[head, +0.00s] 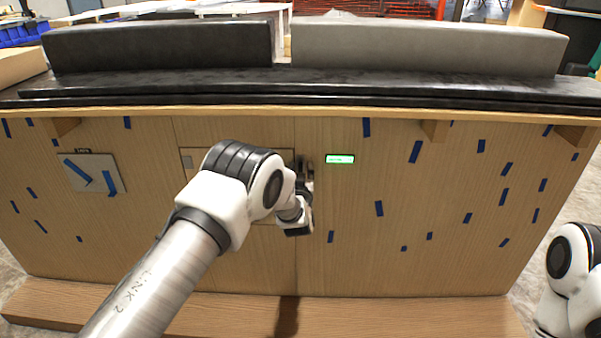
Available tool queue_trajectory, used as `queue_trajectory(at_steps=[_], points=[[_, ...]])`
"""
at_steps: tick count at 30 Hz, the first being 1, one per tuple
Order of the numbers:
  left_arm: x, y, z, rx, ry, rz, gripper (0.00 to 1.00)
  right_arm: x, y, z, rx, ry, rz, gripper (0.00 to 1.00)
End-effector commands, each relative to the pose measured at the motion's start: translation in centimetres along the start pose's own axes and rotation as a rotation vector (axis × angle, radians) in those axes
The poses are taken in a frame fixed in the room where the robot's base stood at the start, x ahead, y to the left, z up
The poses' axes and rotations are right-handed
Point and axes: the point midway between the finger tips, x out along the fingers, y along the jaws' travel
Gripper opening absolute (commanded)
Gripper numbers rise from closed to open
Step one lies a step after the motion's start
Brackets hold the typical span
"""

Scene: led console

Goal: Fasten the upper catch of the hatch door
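The hatch door (190,181) is a wooden panel in the console front, mostly behind my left arm. Its upper left corner and top edge show, and it looks flush with the front. My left gripper (304,190) is at the door's right edge, seen from behind and small. The upper catch is hidden or too small to make out beside the gripper. I cannot tell whether the fingers touch it or are open or shut. My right gripper is out of view; only part of my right arm shows at the lower right.
A lit green display (340,159) sits just right of my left gripper. A grey plate (92,173) with blue tape is at the left. The dark countertop (430,88) overhangs the front above, with wooden brackets (435,130) below it. A wooden step (400,316) runs along the base.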

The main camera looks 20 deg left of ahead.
Motion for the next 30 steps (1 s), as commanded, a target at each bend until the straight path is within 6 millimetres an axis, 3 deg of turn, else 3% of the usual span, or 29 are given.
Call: queue_trajectory(at_steps=[3, 7, 20, 30], points=[[-0.04, 0.0, 0.03, 0.0, -0.001, 0.0, 0.39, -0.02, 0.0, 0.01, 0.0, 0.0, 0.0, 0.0], [-0.06, 0.0, 0.04, 0.0, -0.001, 0.0, 0.0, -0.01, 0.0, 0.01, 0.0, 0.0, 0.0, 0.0], [-0.08, -0.07, 0.11, -0.029, -0.002, 0.0, 0.0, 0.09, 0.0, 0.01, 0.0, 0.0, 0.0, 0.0], [-0.1, -0.5, 0.29, -0.214, -0.003, 0.0, 0.0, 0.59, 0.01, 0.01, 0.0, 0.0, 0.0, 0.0]])
